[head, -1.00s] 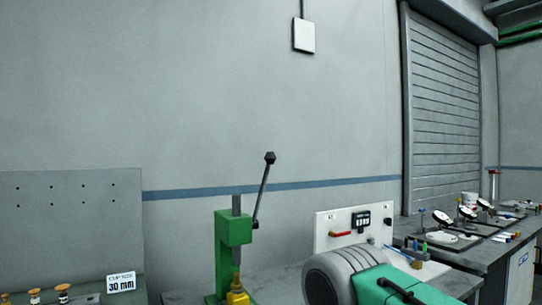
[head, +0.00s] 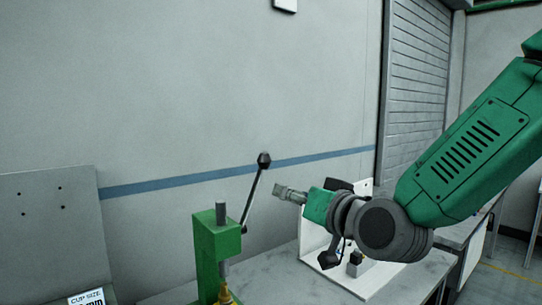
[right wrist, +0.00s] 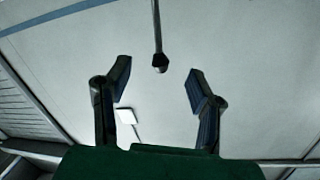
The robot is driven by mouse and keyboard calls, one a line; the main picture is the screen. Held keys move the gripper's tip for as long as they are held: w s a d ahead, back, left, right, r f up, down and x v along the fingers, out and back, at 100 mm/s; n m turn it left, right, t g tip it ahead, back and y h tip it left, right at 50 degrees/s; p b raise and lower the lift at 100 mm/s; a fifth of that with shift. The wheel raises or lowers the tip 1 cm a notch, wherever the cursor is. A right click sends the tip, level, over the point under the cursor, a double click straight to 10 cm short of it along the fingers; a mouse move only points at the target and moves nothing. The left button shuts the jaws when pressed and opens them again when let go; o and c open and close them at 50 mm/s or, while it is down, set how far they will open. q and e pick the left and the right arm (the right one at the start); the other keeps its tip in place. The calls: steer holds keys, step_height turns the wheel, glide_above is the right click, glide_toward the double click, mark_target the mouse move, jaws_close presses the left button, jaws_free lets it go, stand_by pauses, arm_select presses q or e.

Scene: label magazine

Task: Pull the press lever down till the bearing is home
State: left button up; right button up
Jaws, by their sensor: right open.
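The green arbor press (head: 215,245) stands at the bottom middle of the head view. Its dark lever (head: 253,190) points up and leans right, with a black knob (head: 263,158) on top. Below the ram (head: 222,268) a yellow piece (head: 225,293) shows partly; I cannot make out the bearing. My right gripper (head: 284,193) is right of the lever and a little below the knob, apart from it in the picture. In the right wrist view the gripper (right wrist: 158,70) is open and empty, with the lever knob (right wrist: 160,62) between the fingertips in the picture. My left gripper is out of view.
A grey panel (head: 50,235) and a cup size sign (head: 87,297) stand at the left. The grey bench (head: 270,280) runs right of the press, with a white board (head: 312,245) partly behind my right arm.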

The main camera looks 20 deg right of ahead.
steer(key=t, duration=0.1)
glide_toward(268, 162)
steer(key=s, duration=0.1)
steer(key=w+p, duration=0.1)
steer(key=w, duration=0.2)
steer(key=w+a+p, duration=0.1)
steer(key=w, duration=0.3)
steer(key=w+a+p, duration=0.1)
steer(key=w, duration=0.3)
steer(key=shift+r, duration=0.1)
steer(key=shift+w+a+p, duration=0.15)
steer(key=shift+w+p, duration=0.2)
steer(key=shift+w, duration=0.5)
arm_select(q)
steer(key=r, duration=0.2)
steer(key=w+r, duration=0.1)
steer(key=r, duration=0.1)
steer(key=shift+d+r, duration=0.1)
arm_select(e)
steer(key=shift+d, duration=0.2)
